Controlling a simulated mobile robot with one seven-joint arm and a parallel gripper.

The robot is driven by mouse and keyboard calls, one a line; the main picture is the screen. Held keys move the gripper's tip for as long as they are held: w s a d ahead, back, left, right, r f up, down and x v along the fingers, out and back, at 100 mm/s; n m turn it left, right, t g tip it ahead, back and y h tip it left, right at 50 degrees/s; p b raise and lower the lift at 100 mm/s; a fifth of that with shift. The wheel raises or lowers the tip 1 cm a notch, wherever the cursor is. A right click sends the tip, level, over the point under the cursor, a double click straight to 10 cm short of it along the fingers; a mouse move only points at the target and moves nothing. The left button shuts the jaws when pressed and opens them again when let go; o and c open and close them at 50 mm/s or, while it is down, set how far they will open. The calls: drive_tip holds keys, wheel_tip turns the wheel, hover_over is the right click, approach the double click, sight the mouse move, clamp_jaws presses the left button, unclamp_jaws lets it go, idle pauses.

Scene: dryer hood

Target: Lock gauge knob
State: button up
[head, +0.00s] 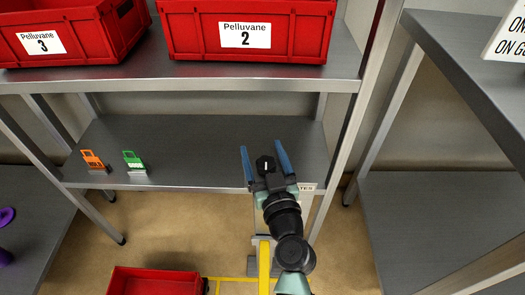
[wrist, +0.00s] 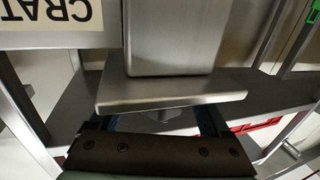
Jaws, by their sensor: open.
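A small black round knob with a white mark (head: 265,165) shows between the blue fingers of my gripper in the head view. It looks like the gauge knob, but I cannot tell whether the fingers touch it or how far it has turned. My gripper (head: 263,148) is open, its two fingers spread and pointing away toward the shelf. There a grey metal block on a flat plate (wrist: 170,92) fills the middle, above the dark gripper body, and the fingers are mostly hidden.
A sign, partly covered, shows beside my wrist (head: 306,187). Red crates (head: 245,63) stand on the upper shelf. Orange (head: 92,158) and green (head: 134,158) items sit on the lower shelf (head: 200,140). A red crate (head: 155,283) is at the bottom, beside yellow bars. Another rack stands right.

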drive_tip(key=shift+w, duration=0.1)
clamp_jaws()
idle(0.4)
